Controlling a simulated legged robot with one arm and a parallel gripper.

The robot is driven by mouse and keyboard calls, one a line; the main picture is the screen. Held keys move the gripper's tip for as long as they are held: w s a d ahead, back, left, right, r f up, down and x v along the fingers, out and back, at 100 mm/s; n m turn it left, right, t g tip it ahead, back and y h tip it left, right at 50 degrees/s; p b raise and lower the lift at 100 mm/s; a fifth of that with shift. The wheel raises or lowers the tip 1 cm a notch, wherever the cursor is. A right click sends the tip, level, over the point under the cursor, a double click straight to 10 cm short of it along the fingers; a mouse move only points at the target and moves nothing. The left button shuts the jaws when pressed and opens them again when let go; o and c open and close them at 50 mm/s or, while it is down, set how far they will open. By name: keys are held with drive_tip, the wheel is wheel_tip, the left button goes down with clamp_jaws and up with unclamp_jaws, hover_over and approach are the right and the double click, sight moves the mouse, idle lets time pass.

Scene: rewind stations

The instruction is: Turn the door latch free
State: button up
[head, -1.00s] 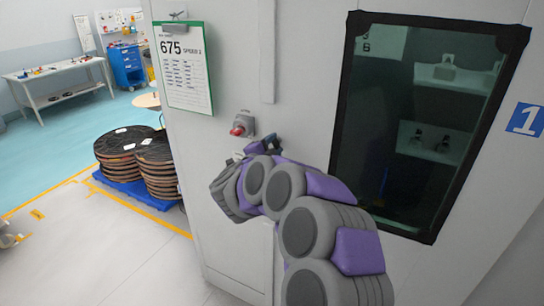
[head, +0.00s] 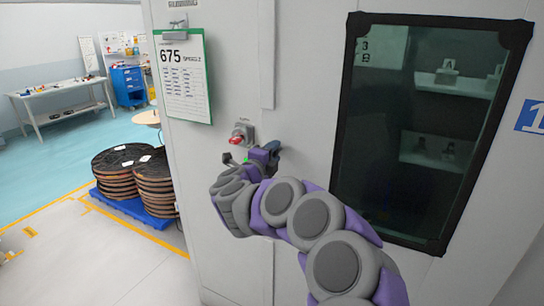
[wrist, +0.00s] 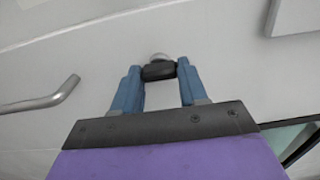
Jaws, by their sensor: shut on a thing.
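The door (head: 300,60) is a pale panel with a dark window. My gripper (head: 266,154) is up against it, left of the window and just below a red knob (head: 240,135) on a grey plate. In the wrist view my gripper's blue fingers (wrist: 158,80) are shut on a small black latch piece (wrist: 158,72). A rounded silver part (wrist: 160,57) shows just beyond it, against the door. In the head view the latch is mostly hidden by my gripper, and its angle cannot be told.
A silver bar handle (wrist: 45,100) lies left of the latch in the wrist view. A clipboard (head: 184,80) hangs above the knob. Reels (head: 130,175) on a blue pallet stand left, with a workbench (head: 62,92) behind. Open floor lies at lower left.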

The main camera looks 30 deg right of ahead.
drive_tip(key=o, duration=1.1)
drive_tip(key=shift+w+d+f, duration=0.1)
drive_tip(key=shift+d, duration=0.05)
drive_tip(key=shift+c, duration=0.2)
drive_tip(key=p+v, duration=0.2)
drive_tip(key=v, duration=1.5)
